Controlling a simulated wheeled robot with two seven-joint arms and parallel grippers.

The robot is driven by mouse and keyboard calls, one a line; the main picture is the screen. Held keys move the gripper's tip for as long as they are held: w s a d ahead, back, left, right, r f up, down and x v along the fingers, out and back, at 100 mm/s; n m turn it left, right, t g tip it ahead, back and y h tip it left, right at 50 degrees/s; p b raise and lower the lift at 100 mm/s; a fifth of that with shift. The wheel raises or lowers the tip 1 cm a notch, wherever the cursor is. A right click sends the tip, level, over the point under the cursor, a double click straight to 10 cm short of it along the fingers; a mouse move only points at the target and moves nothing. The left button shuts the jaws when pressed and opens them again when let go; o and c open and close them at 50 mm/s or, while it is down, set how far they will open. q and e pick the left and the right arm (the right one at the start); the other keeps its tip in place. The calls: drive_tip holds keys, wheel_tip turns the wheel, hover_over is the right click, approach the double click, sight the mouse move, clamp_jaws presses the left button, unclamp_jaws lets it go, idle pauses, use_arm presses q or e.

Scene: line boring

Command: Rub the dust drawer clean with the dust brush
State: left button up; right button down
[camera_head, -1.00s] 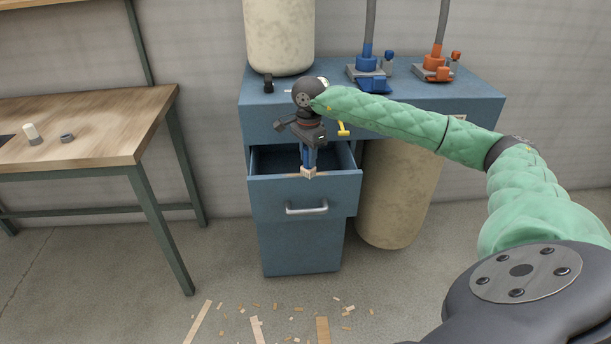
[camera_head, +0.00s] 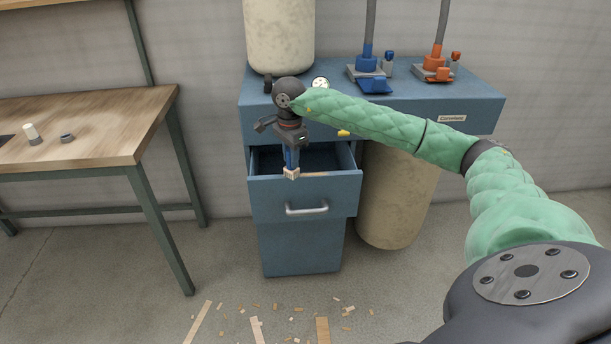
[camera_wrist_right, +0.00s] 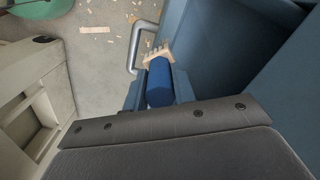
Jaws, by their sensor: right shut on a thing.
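The dust drawer (camera_head: 335,200) is a blue drawer with a silver handle, pulled open from the blue cabinet. My right gripper (camera_head: 291,160) points down over the left part of the open drawer, near its front wall. It is shut on the dust brush (camera_head: 291,173), which has a blue handle and a pale wooden end. The brush also shows in the right wrist view (camera_wrist_right: 159,80), its pale end close to the drawer's front rim. I cannot tell whether it touches the rim. A tan strip lies along the rim just right of the brush. My left gripper is not in view.
A wooden workbench (camera_head: 90,130) with small parts stands at left. The cabinet top (camera_head: 430,95) carries a blue fitting (camera_head: 368,70) and an orange one (camera_head: 437,68) with hoses. A beige cylinder (camera_head: 395,200) stands right of the drawer. Wood scraps lie on the floor in front.

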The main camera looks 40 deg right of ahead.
drive_tip(key=shift+f, duration=0.1)
idle(0.4)
drive_tip(key=shift+s+d, duration=0.25)
drive_tip(key=shift+d, duration=0.15)
drive_tip(key=shift+s+d+b, duration=0.45)
drive_tip(key=shift+d, duration=0.2)
drive_tip(key=shift+r, duration=0.2)
drive_tip(key=shift+r, duration=0.5)
drive_tip(key=shift+d, duration=0.1)
